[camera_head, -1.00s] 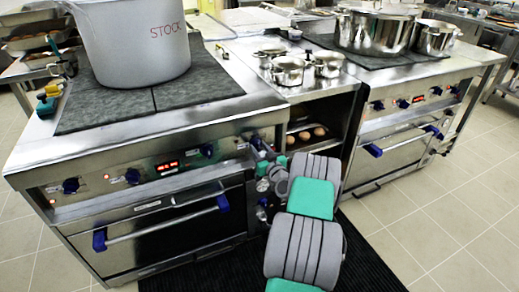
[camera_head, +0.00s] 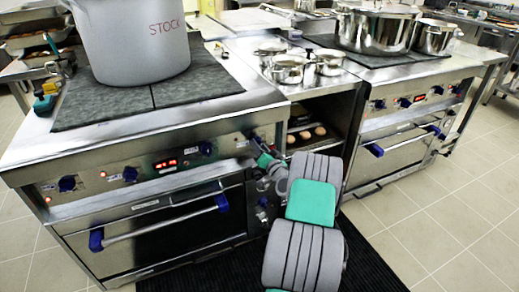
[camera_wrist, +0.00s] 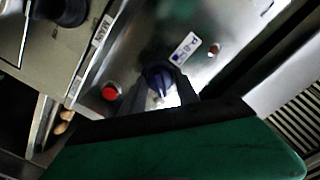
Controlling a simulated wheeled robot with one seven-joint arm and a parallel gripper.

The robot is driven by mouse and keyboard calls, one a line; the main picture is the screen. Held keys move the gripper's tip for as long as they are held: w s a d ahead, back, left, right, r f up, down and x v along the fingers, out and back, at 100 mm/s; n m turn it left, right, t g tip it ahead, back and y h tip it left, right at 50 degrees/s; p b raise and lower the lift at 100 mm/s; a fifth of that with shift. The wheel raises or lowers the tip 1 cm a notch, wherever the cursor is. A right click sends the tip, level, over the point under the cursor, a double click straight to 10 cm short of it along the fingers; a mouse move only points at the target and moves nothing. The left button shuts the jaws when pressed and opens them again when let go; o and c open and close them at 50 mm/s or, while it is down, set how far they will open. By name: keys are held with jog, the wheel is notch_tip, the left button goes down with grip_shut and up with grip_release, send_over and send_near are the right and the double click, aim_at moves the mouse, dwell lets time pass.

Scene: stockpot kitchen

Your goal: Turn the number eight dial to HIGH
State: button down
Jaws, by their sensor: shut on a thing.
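A dark blue dial (camera_wrist: 157,75) sits on a steel panel in the wrist view, with a pale pointer mark on it. My gripper (camera_wrist: 160,92) is shut on this dial, one dark finger on each side. A small white and blue label (camera_wrist: 185,47) is beside the dial, too small to read. In the head view my gripper (camera_head: 258,143) is at the right end of the left stove's front panel and hides the dial there. I cannot read a number or HIGH mark.
The left stove (camera_head: 120,205) has other blue knobs (camera_head: 130,174), a red display and an oven handle (camera_head: 160,222). A grey STOCK pot (camera_head: 130,45) stands on top. An open shelf (camera_head: 322,110) with round items is right of my gripper. A red light (camera_wrist: 111,91) is near the dial.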

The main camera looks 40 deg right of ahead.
jog(key=m, duration=0.4)
jog(key=shift+m, duration=0.3)
jog(key=m, duration=0.4)
jog(key=shift+m, duration=0.3)
jog(key=m+p, duration=0.1)
jog(key=m, duration=0.3)
jog(key=shift+m+p, duration=0.3)
jog(key=m+p, duration=0.1)
jog(key=m, duration=0.3)
jog(key=shift+m, duration=0.3)
jog(key=m+p, duration=0.2)
jog(key=m, duration=0.2)
jog(key=m+p, duration=0.1)
jog(key=m, duration=0.4)
jog(key=m+p, duration=0.1)
jog(key=m, duration=0.3)
jog(key=m+p, duration=0.1)
jog(key=m, duration=0.3)
jog(key=shift+m, duration=0.3)
